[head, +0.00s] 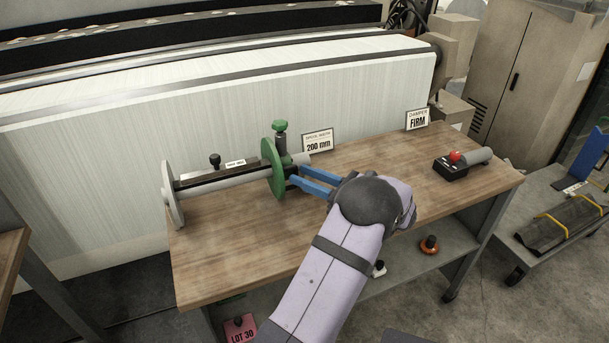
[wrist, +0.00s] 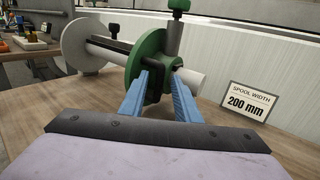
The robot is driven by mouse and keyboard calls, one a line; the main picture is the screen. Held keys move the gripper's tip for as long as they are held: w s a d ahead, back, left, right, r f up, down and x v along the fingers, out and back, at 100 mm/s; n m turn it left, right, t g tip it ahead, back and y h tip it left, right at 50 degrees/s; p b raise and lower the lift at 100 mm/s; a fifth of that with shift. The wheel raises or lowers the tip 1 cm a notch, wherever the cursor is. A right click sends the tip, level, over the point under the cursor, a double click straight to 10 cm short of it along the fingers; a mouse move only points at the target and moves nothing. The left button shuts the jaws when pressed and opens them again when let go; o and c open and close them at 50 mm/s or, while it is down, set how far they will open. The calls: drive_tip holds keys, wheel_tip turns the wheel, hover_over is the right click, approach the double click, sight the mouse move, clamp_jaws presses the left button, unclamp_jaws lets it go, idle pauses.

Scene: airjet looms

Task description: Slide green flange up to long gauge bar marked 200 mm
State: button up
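The green flange (head: 276,176) is an upright disc on a grey shaft (head: 232,180) above the workbench, with a green-knobbed clamp (head: 280,137) at its hub. A long dark gauge bar (head: 208,177) lies along the shaft between the grey left flange (head: 173,194) and the green flange. Its far end meets or nearly meets the green disc; a gap cannot be made out. My gripper (head: 293,176) has its two blue fingers at the hub on the green flange's right side. In the wrist view, the fingertips (wrist: 162,73) stand apart with the dark green hub between them; contact is unclear.
A sign reading "spool width 200 mm" (head: 318,142) stands behind the shaft's right end. A "damper firm" sign (head: 417,120) and a black box with a red knob (head: 451,169) are at the right. The bench (head: 381,155) between is clear. A white loom beam stands behind.

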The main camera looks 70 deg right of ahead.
sight(283, 182)
drive_tip(key=shift+w, duration=0.3)
clamp_jaws()
drive_tip(key=w+a+p, duration=0.1)
drive_tip(key=w+a, duration=0.2)
drive_tip(key=shift+w+a+p, duration=0.35)
drive_tip(key=shift+w+a, duration=0.05)
unclamp_jaws()
drive_tip(key=shift+w+a, duration=0.1)
drive_tip(key=shift+s, duration=0.2)
